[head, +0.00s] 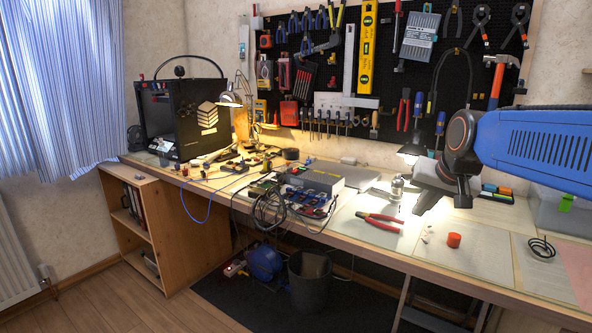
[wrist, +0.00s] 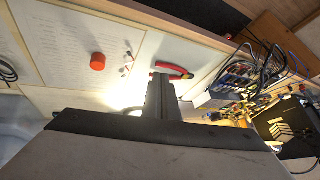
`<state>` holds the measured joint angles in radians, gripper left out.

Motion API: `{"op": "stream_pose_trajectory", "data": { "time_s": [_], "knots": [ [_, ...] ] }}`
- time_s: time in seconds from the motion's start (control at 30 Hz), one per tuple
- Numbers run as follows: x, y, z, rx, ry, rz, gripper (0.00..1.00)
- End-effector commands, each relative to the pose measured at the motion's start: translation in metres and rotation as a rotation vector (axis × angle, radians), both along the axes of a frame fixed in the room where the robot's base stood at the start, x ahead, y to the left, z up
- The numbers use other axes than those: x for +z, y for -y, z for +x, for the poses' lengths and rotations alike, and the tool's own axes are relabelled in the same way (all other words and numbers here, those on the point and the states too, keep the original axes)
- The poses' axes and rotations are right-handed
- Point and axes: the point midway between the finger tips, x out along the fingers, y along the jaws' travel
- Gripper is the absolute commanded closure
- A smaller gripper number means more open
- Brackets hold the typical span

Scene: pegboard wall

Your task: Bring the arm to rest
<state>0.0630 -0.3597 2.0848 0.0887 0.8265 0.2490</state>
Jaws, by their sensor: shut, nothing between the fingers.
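My blue and black arm reaches in from the right of the head view. My gripper (head: 421,205) points down above the right part of the workbench (head: 350,232), beside the lit lamp. In the wrist view my gripper (wrist: 160,84) shows as dark fingers close together, with nothing held. Red-handled pliers (head: 380,222) lie on the bench to the left of and below the gripper. The pliers also show just beyond the fingertips in the wrist view (wrist: 173,71). I cannot tell the exact height of the fingers above the bench.
A red cap (head: 454,240), a black coil (head: 541,248) and a glass jar (head: 396,188) stand near the gripper. A grey bin (head: 560,212) is at the right. A pegboard with tools (head: 400,75) is behind. Cables and electronics (head: 290,195) crowd the bench middle.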

Motion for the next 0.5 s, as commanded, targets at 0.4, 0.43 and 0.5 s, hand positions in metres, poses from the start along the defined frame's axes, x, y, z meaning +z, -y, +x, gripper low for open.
{"op": "stream_pose_trajectory", "data": {
  "time_s": [0.4,0.43,0.5],
  "knots": [
    [-0.087,-0.013,-0.166,0.193,-0.107,-0.131,1.0],
    [-0.095,-0.014,-0.176,0.207,-0.116,-0.141,1.0],
    [-0.111,-0.014,-0.199,0.235,-0.131,-0.158,1.0]
  ]
}}
